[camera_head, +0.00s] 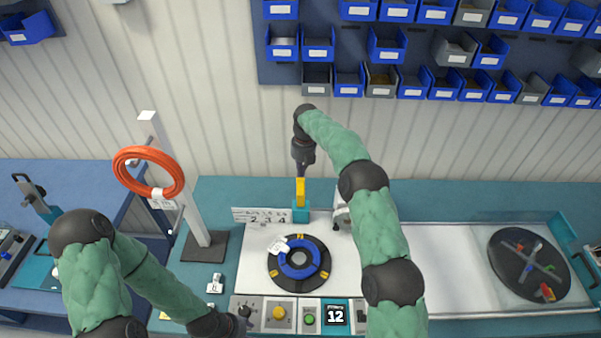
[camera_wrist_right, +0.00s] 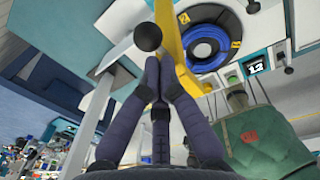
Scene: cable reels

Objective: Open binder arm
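The yellow binder arm (camera_head: 300,191) stands upright on a teal block (camera_head: 301,215) behind the turntable. In the right wrist view the yellow arm (camera_wrist_right: 172,38) runs past my fingertips, with a black ball knob (camera_wrist_right: 148,37) beside it. My right gripper (camera_head: 303,165) comes down from above to the top of the binder arm. In the wrist view its fingertips (camera_wrist_right: 160,68) are drawn together just below the knob; I see no clear grip on it.
The turntable (camera_head: 271,266) carries a blue ring (camera_head: 286,266). A control panel with a green button (camera_head: 309,319) and a display reading 12 (camera_head: 336,316) lies in front. An orange cable coil (camera_head: 119,165) hangs on a post at left. A black disc (camera_head: 505,275) lies at right.

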